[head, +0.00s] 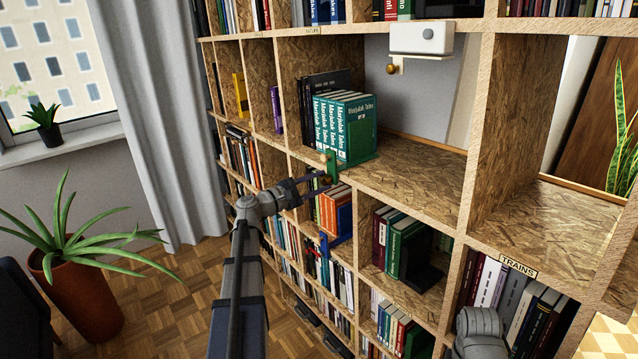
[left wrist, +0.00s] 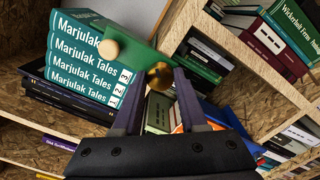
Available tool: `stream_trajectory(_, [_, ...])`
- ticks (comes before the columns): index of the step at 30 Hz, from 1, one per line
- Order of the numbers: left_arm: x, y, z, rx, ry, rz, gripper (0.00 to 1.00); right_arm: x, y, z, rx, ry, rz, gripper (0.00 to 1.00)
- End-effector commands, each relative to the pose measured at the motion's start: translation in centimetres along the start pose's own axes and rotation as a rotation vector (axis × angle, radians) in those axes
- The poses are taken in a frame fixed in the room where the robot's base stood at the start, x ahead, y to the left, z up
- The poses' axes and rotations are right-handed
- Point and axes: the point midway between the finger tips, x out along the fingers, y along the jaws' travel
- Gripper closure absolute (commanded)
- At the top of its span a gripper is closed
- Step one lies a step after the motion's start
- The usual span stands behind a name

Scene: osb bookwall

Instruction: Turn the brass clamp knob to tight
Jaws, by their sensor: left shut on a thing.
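A green clamp (head: 333,167) sits at the shelf's front edge beside a row of green "Marjulak Tales" books (head: 345,125). In the left wrist view the clamp's green plate (left wrist: 135,60) carries a round pale wooden knob (left wrist: 108,48) and the brass clamp knob (left wrist: 159,75). My left gripper (head: 318,180) reaches the clamp from the left. In the left wrist view its two dark fingers (left wrist: 158,95) are shut on the brass knob, one on each side. The gripper hides part of the knob in the head view. My right gripper is out of view.
The OSB bookwall has several compartments of books below, including orange books (head: 334,212). A white box (head: 421,38) with a brass fitting (head: 392,69) is above the shelf. The shelf board (head: 405,180) right of the books is bare. A potted plant (head: 83,290) stands at left.

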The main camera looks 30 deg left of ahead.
Motion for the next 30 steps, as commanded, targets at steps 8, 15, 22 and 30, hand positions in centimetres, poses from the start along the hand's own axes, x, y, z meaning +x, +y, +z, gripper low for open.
stream_trajectory(8, [-0.01, -0.09, 0.0, 0.264, 0.0, -0.001, 1.0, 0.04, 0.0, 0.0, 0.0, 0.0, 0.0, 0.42])
stream_trajectory(15, [-0.01, -0.12, -0.02, 0.492, 0.0, -0.001, 1.0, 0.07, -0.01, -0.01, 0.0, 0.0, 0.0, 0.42])
stream_trajectory(22, [-0.02, -0.16, -0.04, 0.71, 0.0, -0.002, 1.0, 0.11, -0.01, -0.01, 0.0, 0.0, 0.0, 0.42])
stream_trajectory(30, [-0.02, -0.19, -0.06, 0.957, 0.0, -0.002, 1.0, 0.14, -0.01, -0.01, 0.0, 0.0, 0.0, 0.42])
